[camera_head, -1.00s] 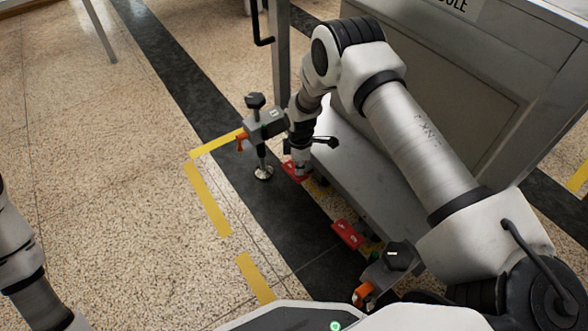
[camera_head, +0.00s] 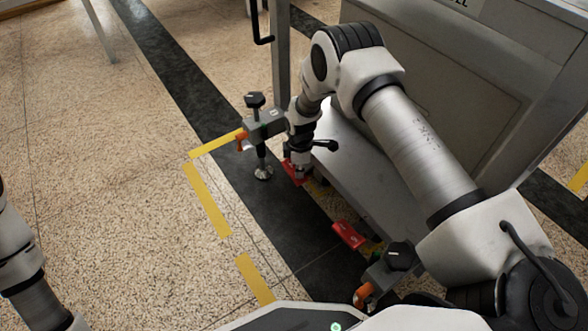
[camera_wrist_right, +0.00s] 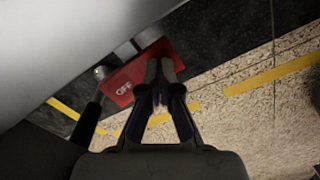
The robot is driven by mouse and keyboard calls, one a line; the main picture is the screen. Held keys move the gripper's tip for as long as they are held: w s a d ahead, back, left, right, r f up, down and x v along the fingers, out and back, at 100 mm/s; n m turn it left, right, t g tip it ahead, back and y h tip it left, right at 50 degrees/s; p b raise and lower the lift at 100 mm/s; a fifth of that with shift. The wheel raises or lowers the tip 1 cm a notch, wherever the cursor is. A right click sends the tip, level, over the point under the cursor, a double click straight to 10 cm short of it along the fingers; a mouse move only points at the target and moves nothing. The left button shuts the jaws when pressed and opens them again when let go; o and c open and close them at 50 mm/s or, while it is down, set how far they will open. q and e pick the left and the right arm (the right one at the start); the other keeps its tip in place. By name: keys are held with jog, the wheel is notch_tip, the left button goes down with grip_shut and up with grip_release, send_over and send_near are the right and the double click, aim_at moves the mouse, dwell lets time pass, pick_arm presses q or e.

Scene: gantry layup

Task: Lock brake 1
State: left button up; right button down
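A red brake pedal (camera_head: 293,173) sits low at the far corner of the grey cart, beside a levelling foot (camera_head: 263,172). In the right wrist view the red pedal (camera_wrist_right: 143,72) carries white lettering that looks like "OFF". My right gripper (camera_head: 301,172) points down at this pedal, and its fingers (camera_wrist_right: 163,70) are together with nothing seen between them. The fingertips overlap the pedal in the view; whether they touch it I cannot tell. A second red pedal (camera_head: 348,235) is at the nearer corner. No number shows on either pedal. My left arm is at the left edge, its gripper out of frame.
A grey clamp block with a black knob (camera_head: 255,100) and orange lever stands left of the gripper. Another knobbed block (camera_head: 397,256) is nearer. Speckled floor with yellow tape (camera_head: 207,200) is open at left.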

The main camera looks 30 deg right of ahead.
jog(key=shift+r, duration=0.15)
notch_tip(320, 180, up, 7)
jog(key=p, duration=0.5)
jog(key=shift+p, duration=0.4)
